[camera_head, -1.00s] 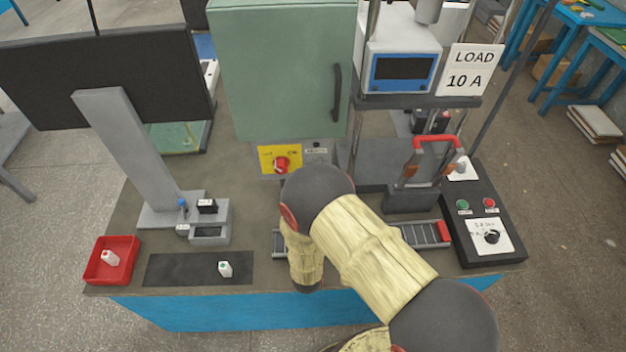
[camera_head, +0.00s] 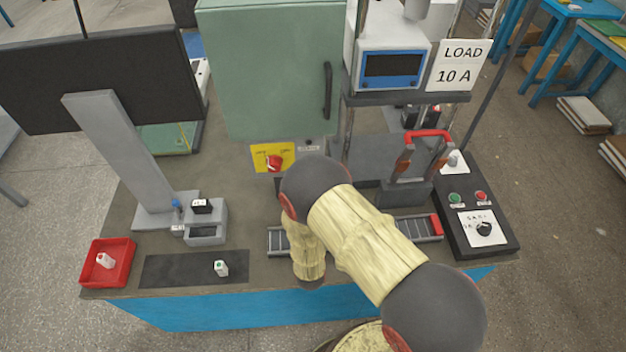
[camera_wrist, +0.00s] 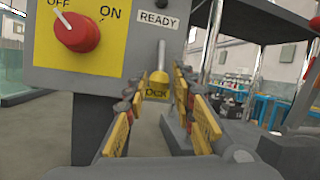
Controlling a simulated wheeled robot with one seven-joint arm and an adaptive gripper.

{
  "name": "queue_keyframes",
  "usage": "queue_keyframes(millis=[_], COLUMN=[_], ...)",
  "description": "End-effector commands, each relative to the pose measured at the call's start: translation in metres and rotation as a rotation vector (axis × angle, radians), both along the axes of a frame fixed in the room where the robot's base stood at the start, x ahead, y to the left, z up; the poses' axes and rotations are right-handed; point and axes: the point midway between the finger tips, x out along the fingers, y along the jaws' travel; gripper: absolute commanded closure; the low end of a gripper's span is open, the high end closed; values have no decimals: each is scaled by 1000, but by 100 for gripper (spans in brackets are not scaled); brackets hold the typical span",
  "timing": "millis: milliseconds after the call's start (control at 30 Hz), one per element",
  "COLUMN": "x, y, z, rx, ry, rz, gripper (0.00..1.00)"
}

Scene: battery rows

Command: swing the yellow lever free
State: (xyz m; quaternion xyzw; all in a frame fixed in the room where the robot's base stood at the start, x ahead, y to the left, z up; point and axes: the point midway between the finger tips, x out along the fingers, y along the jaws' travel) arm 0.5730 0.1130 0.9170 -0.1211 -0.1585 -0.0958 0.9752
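The yellow lever (camera_wrist: 158,78) hangs below the grey panel in the wrist view, with a grey stem above it and a small yellow lock label (camera_wrist: 157,94) just under its lower end. My gripper (camera_wrist: 159,90) is open, with one finger on each side of the lever. I see gaps between the fingertips and the lever, and nothing is held. In the head view my arm hides the gripper and the lever.
A red rotary knob (camera_wrist: 76,32) on a yellow OFF/ON plate (camera_wrist: 113,50) is left of the lever, beside a READY label (camera_wrist: 157,19). A green cabinet (camera_head: 268,75) stands above. A red-handled lever switch (camera_head: 428,136) and control box (camera_head: 478,215) are right of my arm.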

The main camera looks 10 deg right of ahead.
Motion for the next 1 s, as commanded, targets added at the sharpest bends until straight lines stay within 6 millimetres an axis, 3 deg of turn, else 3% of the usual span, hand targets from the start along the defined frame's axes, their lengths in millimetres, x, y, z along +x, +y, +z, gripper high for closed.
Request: queue_keyframes(millis=[200, 567, 1000], x=[0, -6, -79], y=[0, 2, 15], z=[0, -3, -29], rx=[0, 0, 0], ry=[1, 3, 1], rz=[1, 2, 5], gripper=[61, 61, 61])
